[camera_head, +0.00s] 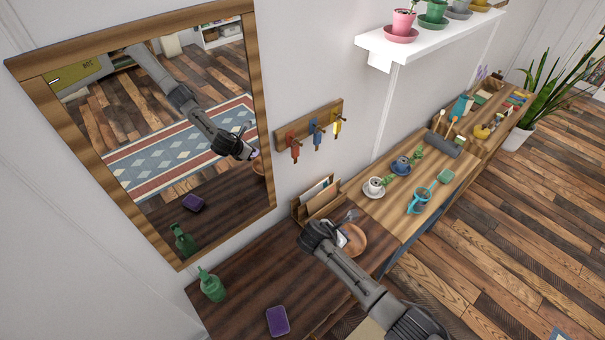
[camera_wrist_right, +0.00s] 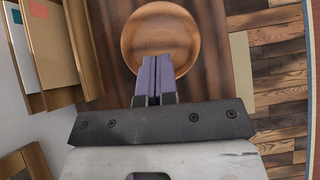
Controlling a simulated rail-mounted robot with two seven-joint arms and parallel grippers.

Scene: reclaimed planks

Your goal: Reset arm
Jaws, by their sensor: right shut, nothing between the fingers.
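My right arm (camera_head: 365,285) comes in from the bottom right of the head view and reaches over the dark wooden table (camera_head: 245,270). My right gripper (camera_wrist_right: 156,78) is shut and empty, its purple fingers together in the right wrist view. They overlap the near part of a round wooden bowl (camera_wrist_right: 160,30) in that view; I cannot tell the height between them. In the head view the wrist partly hides the bowl (camera_head: 354,240). My left gripper does not show.
A letter holder (camera_head: 318,198) stands close behind the gripper, by the wall. A green bottle (camera_head: 211,286) and a purple case (camera_head: 277,320) are on the table. A mirror (camera_head: 265,110) hangs behind. Cups (camera_head: 374,187) stand on the lighter table to the right.

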